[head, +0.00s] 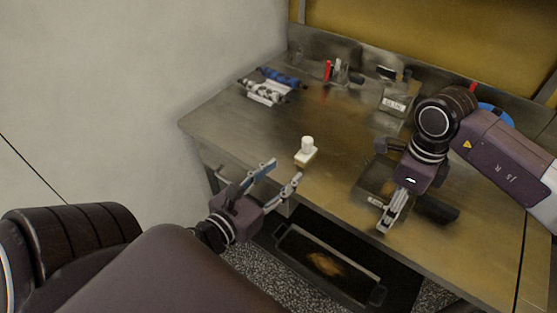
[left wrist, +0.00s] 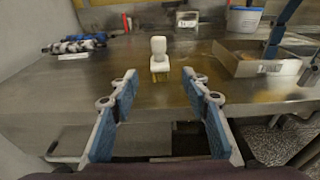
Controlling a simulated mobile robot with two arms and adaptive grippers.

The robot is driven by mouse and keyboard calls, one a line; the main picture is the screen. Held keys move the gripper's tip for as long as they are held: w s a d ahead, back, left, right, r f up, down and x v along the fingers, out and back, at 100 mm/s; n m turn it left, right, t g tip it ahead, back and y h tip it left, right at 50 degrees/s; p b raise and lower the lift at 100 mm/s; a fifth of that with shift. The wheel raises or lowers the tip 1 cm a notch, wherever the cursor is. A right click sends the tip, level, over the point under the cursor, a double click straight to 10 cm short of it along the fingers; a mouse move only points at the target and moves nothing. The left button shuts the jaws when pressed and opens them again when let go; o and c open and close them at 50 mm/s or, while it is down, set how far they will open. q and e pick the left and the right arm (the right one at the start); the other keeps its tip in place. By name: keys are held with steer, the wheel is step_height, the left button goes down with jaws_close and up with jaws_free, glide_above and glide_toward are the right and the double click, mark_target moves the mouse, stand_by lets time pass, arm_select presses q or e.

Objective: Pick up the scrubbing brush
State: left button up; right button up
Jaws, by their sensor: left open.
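The scrubbing brush (head: 306,152) is a small cream-white block with a rounded knob handle. It stands upright on the metal table (head: 235,122) near its front edge, and it also shows in the left wrist view (left wrist: 159,64). My left gripper (head: 283,171) is open and empty at the front edge, just short of the brush. In the left wrist view the brush appears centred beyond the gap between the blue-padded fingers (left wrist: 159,77), apart from them. My right gripper (head: 386,226) hangs over the right part of the table, away from the brush; its jaw gap is unclear.
A blue roll and a patterned roll (head: 268,92) lie at the back left. A labelled container (head: 397,99) stands at the back. A shallow metal tray (left wrist: 228,63) is right of the brush. A dark trough (head: 330,258) sits below the table. The tabletop around the brush is clear.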

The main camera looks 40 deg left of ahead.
arm_select(q)
steer(key=shift+s, duration=0.25)
steer(key=shift+o, duration=0.3)
